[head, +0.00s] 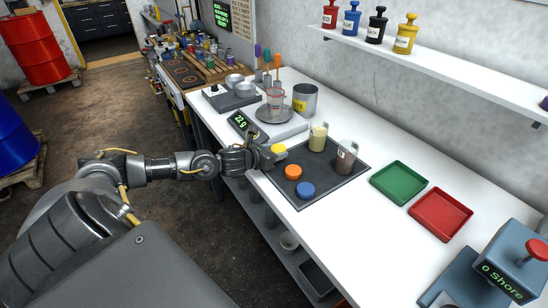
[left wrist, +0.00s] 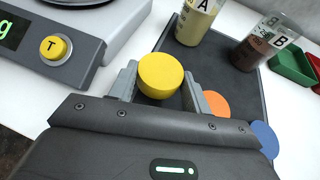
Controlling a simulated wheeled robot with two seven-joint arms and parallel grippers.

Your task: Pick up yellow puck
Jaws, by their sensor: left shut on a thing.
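The yellow puck (head: 279,150) is at the left edge of the dark mat (head: 314,199), held between the fingers of my left gripper (head: 266,157). In the left wrist view, the yellow puck (left wrist: 161,75) sits between the two grey fingertips of my left gripper (left wrist: 160,88), which are shut on it. I cannot tell whether the puck touches the mat. My right gripper is not in view.
An orange puck (head: 293,172) and a blue puck (head: 306,190) lie on the mat close by. Beakers A (head: 318,138) and B (head: 346,157) stand behind them. A scale (head: 273,120) is to the left; green (head: 399,184) and red (head: 440,214) trays are to the right.

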